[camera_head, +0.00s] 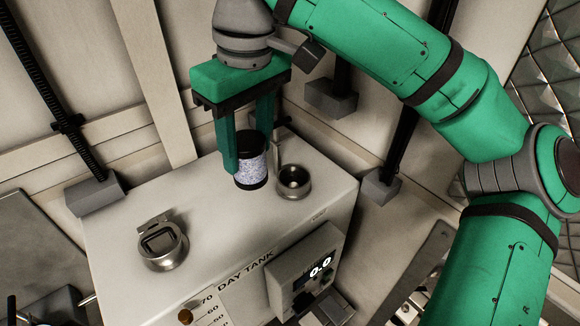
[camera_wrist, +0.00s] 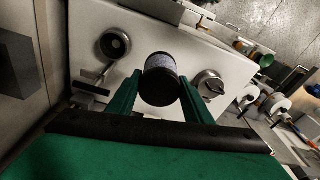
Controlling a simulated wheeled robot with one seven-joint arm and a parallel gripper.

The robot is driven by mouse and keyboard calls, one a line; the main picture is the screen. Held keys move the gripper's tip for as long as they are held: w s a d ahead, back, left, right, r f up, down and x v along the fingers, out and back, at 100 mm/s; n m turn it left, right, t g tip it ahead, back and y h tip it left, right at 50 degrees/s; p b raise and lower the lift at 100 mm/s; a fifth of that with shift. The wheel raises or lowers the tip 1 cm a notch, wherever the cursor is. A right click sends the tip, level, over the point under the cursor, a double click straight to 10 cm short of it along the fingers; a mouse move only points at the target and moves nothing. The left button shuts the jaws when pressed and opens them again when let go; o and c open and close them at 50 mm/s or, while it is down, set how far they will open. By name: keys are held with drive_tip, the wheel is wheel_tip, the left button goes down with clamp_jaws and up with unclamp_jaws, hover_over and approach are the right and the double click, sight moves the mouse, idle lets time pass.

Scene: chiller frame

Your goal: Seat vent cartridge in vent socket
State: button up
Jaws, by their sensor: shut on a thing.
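The vent cartridge (camera_head: 251,169), a black cylinder with a pale speckled band, is upright between the fingers of my gripper (camera_head: 250,160), which is shut on it. It also shows in the wrist view (camera_wrist: 160,78). It is over the tank top, and I cannot tell whether its base touches. A round metal socket (camera_head: 294,183) with a dark bore, apparently the vent socket, is empty just right of the cartridge in the head view. In the wrist view this socket (camera_wrist: 115,44) is to the left of the cartridge. The two are apart.
The cream day tank (camera_head: 215,225) carries a second metal fitting (camera_head: 163,246) with a squarish opening and raised lid at the left. A small post (camera_head: 279,150) stands behind the round socket. A display box (camera_head: 307,270) is on the tank's front. Wall and pipes stand close behind.

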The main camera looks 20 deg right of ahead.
drive_tip(key=shift+w+d+f, duration=1.15)
drive_tip(key=shift+d+f, duration=0.6)
drive_tip(key=shift+f, duration=0.3)
drive_tip(key=shift+w+d+f, duration=1.2)
drive_tip(key=shift+d+f, duration=0.5)
drive_tip(key=shift+f, duration=0.4)
drive_tip(key=shift+w+d+f, duration=1.15)
drive_tip(key=shift+d+f, duration=0.6)
drive_tip(key=shift+f, duration=0.3)
drive_tip(key=shift+f, duration=0.1)
drive_tip(key=o, duration=1.1)
drive_tip(key=r, duration=0.8)
drive_tip(key=s+r, duration=0.1)
drive_tip(key=r, duration=0.3)
drive_tip(key=shift+s+d+r, duration=0.1)
drive_tip(key=shift+d, duration=0.2)
drive_tip(key=shift+d, duration=0.1)
